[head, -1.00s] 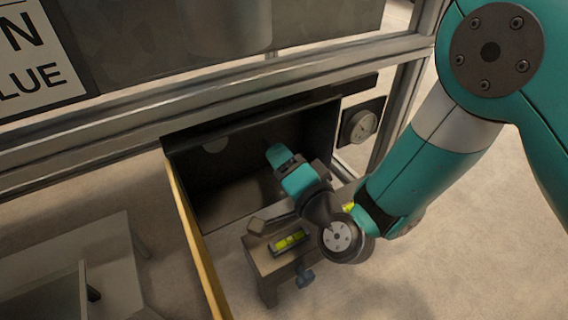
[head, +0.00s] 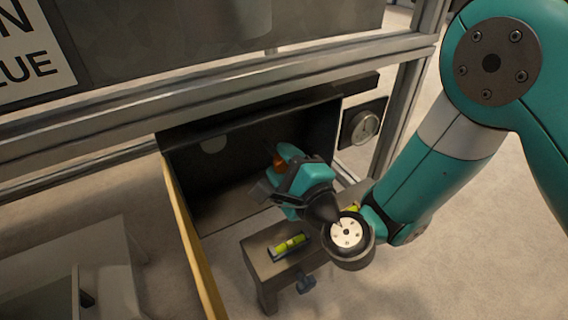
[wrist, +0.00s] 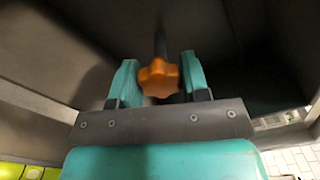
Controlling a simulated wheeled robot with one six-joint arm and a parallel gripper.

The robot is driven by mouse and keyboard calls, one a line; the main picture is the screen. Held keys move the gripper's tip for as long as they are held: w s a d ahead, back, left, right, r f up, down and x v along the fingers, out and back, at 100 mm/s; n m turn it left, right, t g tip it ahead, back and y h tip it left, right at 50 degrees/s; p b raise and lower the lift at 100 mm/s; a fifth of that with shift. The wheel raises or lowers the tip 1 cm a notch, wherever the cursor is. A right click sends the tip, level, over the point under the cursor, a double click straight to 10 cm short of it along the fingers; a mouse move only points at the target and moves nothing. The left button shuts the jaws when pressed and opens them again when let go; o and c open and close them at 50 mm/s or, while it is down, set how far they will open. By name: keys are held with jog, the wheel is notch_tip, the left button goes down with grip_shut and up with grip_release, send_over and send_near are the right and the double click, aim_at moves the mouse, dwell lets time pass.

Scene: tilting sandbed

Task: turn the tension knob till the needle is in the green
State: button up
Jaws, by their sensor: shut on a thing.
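The tension knob (wrist: 159,78) is an orange lobed knob on a dark shaft inside the dark open compartment. It also shows as a small orange patch in the head view (head: 279,161). My gripper (wrist: 158,80) has its teal fingers on both sides of the knob and is shut on it; in the head view the gripper (head: 283,158) reaches into the compartment. The round gauge (head: 364,127) sits on a dark panel right of the compartment. Its needle and any green band are too small to read.
The compartment's open door with a yellow edge (head: 192,236) stands at the left. A metal frame beam (head: 250,78) runs above.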

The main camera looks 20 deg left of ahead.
jog(key=shift+m, duration=0.6)
jog(key=o, duration=0.9)
